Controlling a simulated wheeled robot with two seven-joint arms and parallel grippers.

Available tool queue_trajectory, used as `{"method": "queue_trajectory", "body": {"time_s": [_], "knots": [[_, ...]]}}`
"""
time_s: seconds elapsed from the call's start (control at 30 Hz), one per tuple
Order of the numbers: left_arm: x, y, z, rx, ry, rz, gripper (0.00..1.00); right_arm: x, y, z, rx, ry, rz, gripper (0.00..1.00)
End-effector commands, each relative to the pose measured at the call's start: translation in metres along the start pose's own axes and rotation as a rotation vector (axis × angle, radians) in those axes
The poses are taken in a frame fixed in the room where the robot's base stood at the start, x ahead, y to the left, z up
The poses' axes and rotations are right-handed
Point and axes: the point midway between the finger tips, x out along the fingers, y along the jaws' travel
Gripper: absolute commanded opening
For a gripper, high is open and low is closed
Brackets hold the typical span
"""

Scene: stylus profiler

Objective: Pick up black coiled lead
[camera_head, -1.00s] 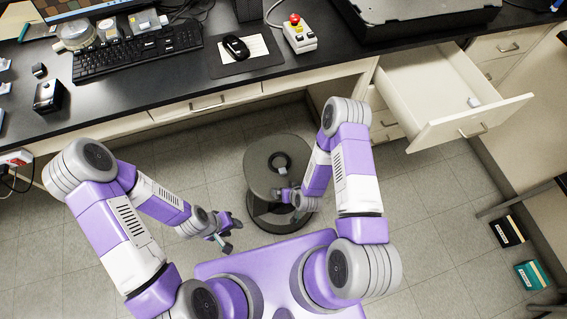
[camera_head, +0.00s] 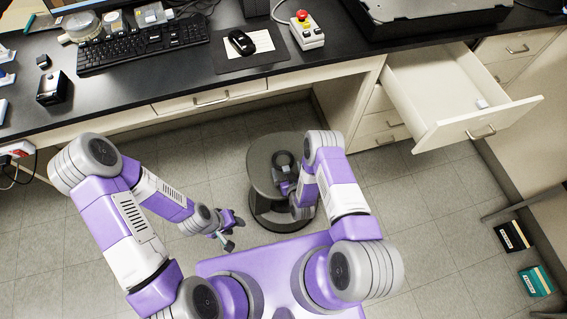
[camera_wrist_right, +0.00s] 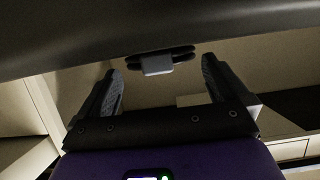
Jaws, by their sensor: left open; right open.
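The black coiled lead (camera_head: 285,158) lies as a dark ring on the round grey stool seat (camera_head: 262,180) in the head view. In the right wrist view the lead (camera_wrist_right: 160,61) shows edge-on as thin black loops with a grey block at the middle. My right gripper (camera_head: 284,186) is over the stool, just on the near side of the lead. In the right wrist view its open fingers (camera_wrist_right: 165,85) stand apart, with the lead ahead of the gap between them and not gripped. My left gripper (camera_head: 232,232) is open and empty, left of the stool.
The black bench (camera_head: 160,88) runs behind the stool, with a keyboard (camera_head: 145,45), mouse (camera_head: 241,43) and red-button box (camera_head: 306,30) on it. An open drawer (camera_head: 455,130) juts out at the right. Two small boxes (camera_head: 513,236) (camera_head: 536,280) stand at the lower right.

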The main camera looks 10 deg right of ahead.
Motion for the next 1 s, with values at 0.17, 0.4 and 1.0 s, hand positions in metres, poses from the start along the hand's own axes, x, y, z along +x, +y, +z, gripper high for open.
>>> {"method": "queue_trajectory", "body": {"time_s": [0.17,0.4,1.0], "knots": [[0.0049,-0.0019,-0.0002,0.0,0.0,0.0,0.43,0.0154,0.0001,-0.0007,0.001,0.001,0.001,1.0],[0.0042,-0.0015,-0.0002,0.0,0.0,0.0,0.43,0.0153,0.0001,-0.0014,0.001,0.0,0.001,0.95],[0.0043,-0.0016,-0.0002,0.0,0.0,0.0,0.43,0.015,0.0002,-0.0008,0.001,-0.001,0.001,0.26]]}}
